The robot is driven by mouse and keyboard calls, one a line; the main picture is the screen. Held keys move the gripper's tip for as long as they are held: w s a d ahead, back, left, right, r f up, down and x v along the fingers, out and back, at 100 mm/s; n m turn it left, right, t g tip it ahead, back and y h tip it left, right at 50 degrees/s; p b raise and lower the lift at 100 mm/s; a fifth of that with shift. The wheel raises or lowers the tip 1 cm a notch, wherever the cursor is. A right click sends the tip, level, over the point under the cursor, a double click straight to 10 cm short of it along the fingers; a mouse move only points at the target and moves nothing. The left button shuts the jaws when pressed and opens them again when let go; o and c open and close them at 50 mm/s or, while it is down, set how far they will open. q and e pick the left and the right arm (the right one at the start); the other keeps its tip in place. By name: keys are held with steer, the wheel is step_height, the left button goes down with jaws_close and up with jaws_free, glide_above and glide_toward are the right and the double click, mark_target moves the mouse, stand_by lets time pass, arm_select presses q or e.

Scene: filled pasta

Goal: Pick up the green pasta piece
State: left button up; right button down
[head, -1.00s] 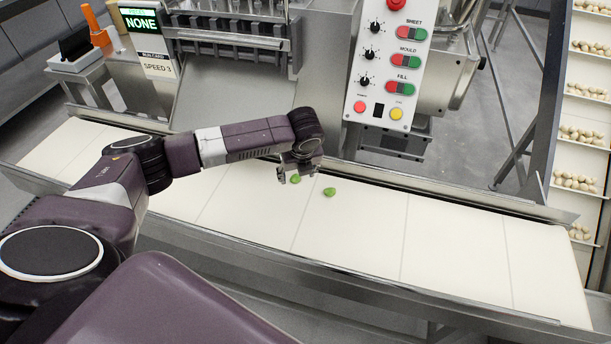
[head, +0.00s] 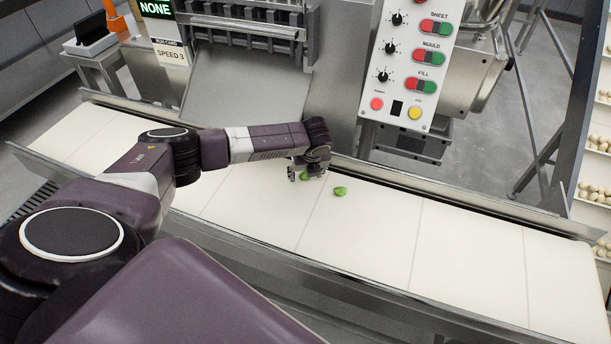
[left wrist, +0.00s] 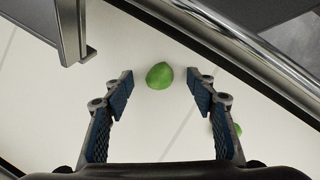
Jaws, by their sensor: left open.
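Two green pasta pieces lie on the cream conveyor belt. One green pasta piece (left wrist: 159,76) sits between the open fingertips of my left gripper (left wrist: 158,88) in the left wrist view, with a gap on each side. In the head view this piece (head: 304,176) is partly hidden by my left gripper (head: 305,174), which is just above the belt. The other green pasta piece (head: 340,191) lies a little to the right; in the left wrist view it (left wrist: 237,129) is partly hidden behind the right finger. My right gripper is not in view.
The belt (head: 370,235) is otherwise clear to the right. A metal rail (head: 470,202) runs along its far edge, close to my gripper. The machine's control panel (head: 408,65) stands behind, and a metal chute (head: 240,85) slopes toward the belt.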

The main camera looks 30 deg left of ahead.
arm_select(q)
steer(key=c, duration=0.8)
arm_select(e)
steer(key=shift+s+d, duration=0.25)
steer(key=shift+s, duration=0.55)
arm_select(q)
steer(key=shift+c, duration=0.2)
